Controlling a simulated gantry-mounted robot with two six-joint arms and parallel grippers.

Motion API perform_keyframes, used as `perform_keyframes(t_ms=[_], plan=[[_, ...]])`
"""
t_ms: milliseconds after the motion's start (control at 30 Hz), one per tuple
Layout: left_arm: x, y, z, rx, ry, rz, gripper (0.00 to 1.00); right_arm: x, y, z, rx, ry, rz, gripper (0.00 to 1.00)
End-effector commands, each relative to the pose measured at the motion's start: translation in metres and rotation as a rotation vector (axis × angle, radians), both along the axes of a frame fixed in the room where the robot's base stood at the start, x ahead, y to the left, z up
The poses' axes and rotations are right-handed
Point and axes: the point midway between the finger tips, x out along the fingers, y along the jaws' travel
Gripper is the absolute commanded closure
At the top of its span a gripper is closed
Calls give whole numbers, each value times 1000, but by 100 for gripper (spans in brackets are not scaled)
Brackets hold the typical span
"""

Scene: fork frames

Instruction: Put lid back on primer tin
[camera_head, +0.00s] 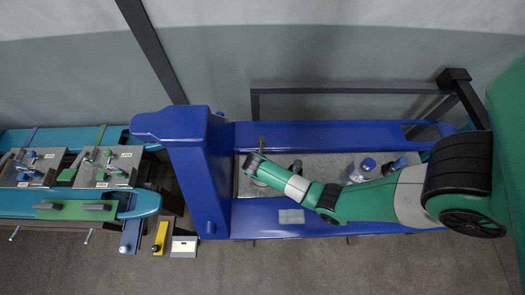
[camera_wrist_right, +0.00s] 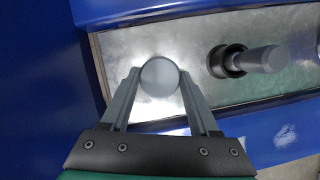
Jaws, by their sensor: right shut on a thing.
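My right gripper (camera_wrist_right: 160,74) is shut on a round grey disc (camera_wrist_right: 160,77), which looks like the lid, with a finger on each side of it. The disc is over the metal tray surface (camera_wrist_right: 125,45); I cannot tell whether it touches anything below. To its right in the wrist view stands a dark round item (camera_wrist_right: 224,61) with a grey cylinder (camera_wrist_right: 262,59) extending from it; I cannot tell if this is the tin. My left gripper is not in view.
A blue frame (camera_head: 180,125) surrounds the tray, with a tall post on its left. A blue-capped bottle (camera_head: 368,164) stands to the right on the tray. At far left a teal conveyor (camera_head: 140,204) carries metal plates with tools. A pale label (camera_head: 291,216) is on the front rail.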

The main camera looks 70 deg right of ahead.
Motion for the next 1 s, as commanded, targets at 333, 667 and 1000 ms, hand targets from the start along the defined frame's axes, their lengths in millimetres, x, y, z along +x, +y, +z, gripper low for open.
perform_keyframes(t_ms=[333,667,1000], plan=[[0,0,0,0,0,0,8,0,0,0,0,0,0,11],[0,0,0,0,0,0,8,0,0,0,0,0,0,0],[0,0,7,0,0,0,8,0,0,7,0,0,0,0]])
